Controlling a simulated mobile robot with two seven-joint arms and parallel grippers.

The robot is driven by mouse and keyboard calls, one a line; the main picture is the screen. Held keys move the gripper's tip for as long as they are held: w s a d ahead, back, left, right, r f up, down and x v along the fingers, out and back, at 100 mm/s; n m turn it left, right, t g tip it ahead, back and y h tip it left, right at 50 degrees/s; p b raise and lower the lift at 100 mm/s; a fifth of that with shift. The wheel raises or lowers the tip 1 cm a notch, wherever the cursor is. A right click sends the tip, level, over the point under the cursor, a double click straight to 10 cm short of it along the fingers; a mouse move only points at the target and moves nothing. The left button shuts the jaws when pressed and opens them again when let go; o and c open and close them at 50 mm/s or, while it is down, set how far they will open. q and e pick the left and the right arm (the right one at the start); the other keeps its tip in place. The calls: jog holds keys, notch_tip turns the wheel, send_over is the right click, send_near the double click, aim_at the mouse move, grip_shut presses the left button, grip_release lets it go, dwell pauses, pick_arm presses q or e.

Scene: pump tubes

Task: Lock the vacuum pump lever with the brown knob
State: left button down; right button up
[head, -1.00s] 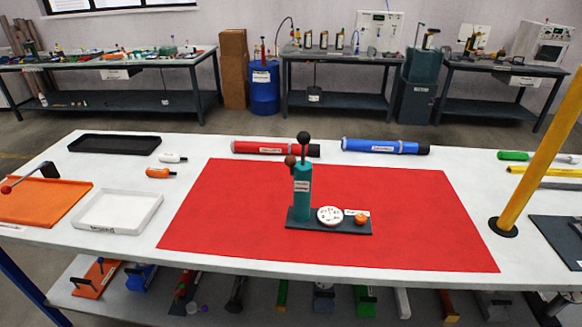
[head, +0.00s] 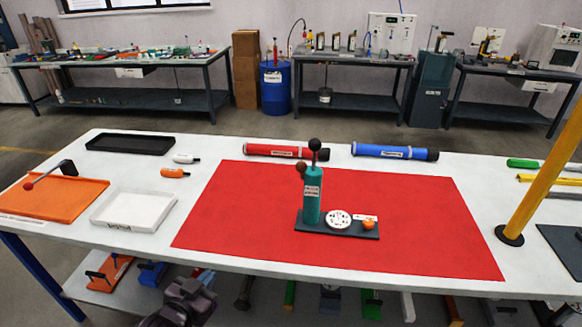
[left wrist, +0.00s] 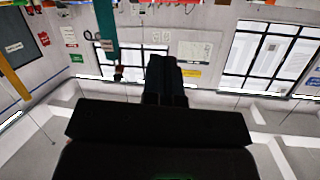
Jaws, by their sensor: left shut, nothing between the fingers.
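The vacuum pump is a teal upright cylinder (head: 312,208) on a dark base plate (head: 325,230), standing on the red mat (head: 240,225). A black ball knob (head: 314,145) tops it. The brown knob (head: 301,168) sits at its upper left side; its lever is barely visible. A white round disc (head: 338,219) and an orange piece (head: 368,225) are on the base. My left gripper (head: 190,297) is low at the front table edge, left of and well apart from the pump. Its dark fingers (left wrist: 165,80) are shut and empty in the left wrist view. My right gripper is not in view.
Red (head: 275,149) and blue (head: 390,152) tubes lie behind the mat. A white tray (head: 103,222), an orange tray (head: 60,203) and a black tray (head: 130,138) are at left. A yellow post (head: 540,185) stands at right. The mat around the pump is clear.

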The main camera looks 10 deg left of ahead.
aim_at(297, 168)
pick_arm(q)
jog(key=w+d+r+m+h+p, duration=0.1)
jog(key=w+d+r+h, duration=0.2)
jog(key=w+r, duration=0.3)
jog(key=w+d+r+g+h+p, duration=0.1)
jog(key=w+d+r, duration=0.4)
jog(key=r, duration=0.6)
jog(key=shift+w+r+m+h+p, duration=0.4)
jog(key=shift+w+h+p, duration=0.4)
jog(key=shift+h, duration=0.6)
jog(key=x, duration=1.4)
jog(key=shift+s+f, duration=0.15)
jog(key=shift+f, duration=0.1)
jog(key=shift+g, duration=0.3)
